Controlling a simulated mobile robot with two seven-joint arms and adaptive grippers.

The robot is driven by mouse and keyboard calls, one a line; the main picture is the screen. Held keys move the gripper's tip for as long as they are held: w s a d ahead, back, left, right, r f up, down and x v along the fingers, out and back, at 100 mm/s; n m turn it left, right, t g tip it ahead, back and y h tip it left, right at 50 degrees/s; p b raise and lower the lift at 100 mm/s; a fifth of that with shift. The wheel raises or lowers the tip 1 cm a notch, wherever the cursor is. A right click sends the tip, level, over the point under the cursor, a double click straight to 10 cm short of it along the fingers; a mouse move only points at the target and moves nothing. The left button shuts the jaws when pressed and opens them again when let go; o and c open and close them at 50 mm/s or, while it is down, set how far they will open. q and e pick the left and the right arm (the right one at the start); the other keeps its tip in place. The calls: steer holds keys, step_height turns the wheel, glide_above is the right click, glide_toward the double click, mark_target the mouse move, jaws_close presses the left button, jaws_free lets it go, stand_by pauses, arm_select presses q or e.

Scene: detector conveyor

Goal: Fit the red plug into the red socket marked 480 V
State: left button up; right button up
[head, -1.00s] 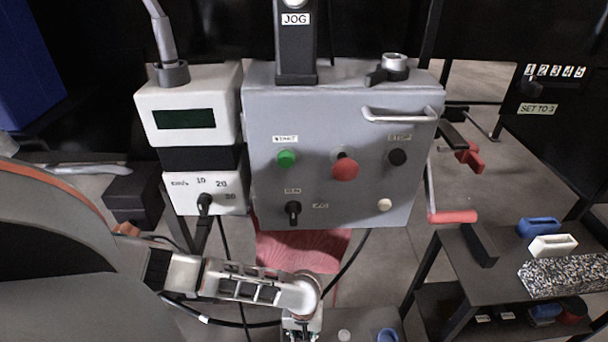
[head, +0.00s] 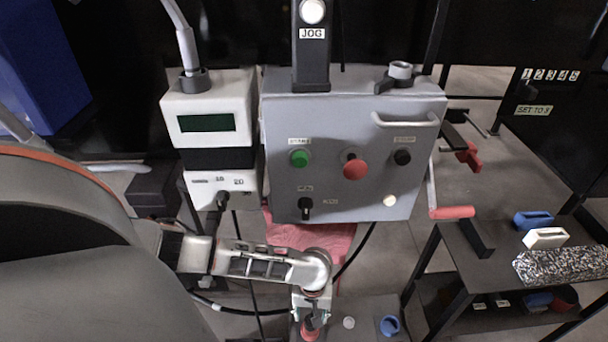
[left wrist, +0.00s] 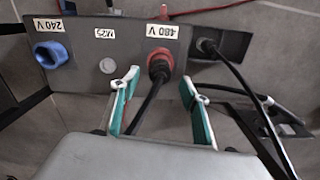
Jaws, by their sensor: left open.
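The red socket (left wrist: 160,54) sits on a dark panel under the 480 V label (left wrist: 162,31) in the left wrist view. The red plug (left wrist: 159,70), with a black cable, is at the socket's mouth and lined up with it. I cannot tell how deep it sits. My left gripper (left wrist: 160,79) is open, one green-padded finger on each side of the plug and cable, with gaps on both sides. In the head view my left gripper (head: 312,314) is low in the middle, over a red part at the panel. My right gripper is not in view.
A blue 240 V socket (left wrist: 50,54) and a round M25 blank (left wrist: 107,65) share the panel. A black connector (left wrist: 208,47) with a cable is to the right. The grey control box (head: 350,150) stands behind my arm. A side table (head: 470,275) holds several parts at right.

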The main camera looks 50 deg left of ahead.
arm_select(q)
steer(key=r, duration=0.2)
steer(key=r+p, duration=0.2)
steer(key=r, duration=0.1)
steer(key=shift+w+r, duration=0.3)
steer(key=shift+s+r, duration=0.2)
steer(key=shift+r, duration=0.15)
steer(key=shift+s, duration=0.15)
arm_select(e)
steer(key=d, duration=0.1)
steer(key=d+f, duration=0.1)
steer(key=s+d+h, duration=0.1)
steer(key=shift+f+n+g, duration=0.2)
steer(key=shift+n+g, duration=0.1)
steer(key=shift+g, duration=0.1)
